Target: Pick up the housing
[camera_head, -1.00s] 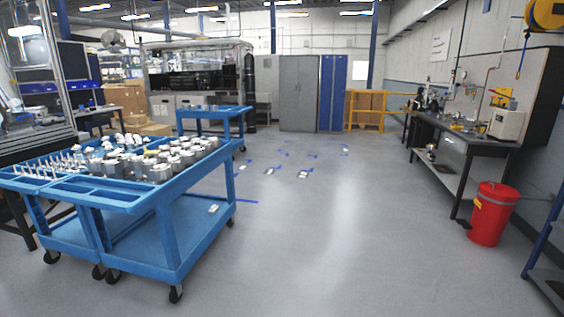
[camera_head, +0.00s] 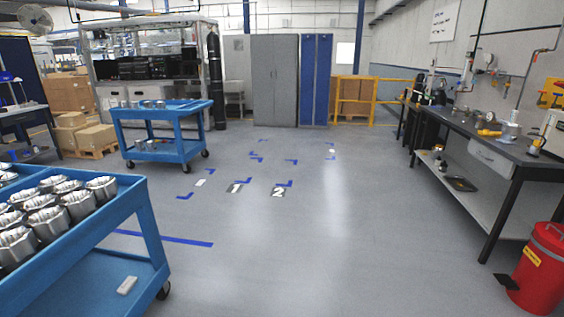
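Several silver machined housings (camera_head: 79,205) stand upright in rows on the top tray of the near blue cart (camera_head: 130,193) at the lower left. The cart is cut off by the left edge of the picture. More metal parts (camera_head: 149,104) sit on a second blue cart (camera_head: 162,112) farther back; they are too small to make out well. Neither of my grippers is in the picture.
A red bin (camera_head: 540,268) stands at the lower right below a long workbench (camera_head: 490,150). Blue tape and floor markers numbered 1 (camera_head: 238,186) and 2 (camera_head: 279,192) lie mid-floor. Grey cabinets (camera_head: 274,80) and a yellow rail (camera_head: 372,98) are at the back.

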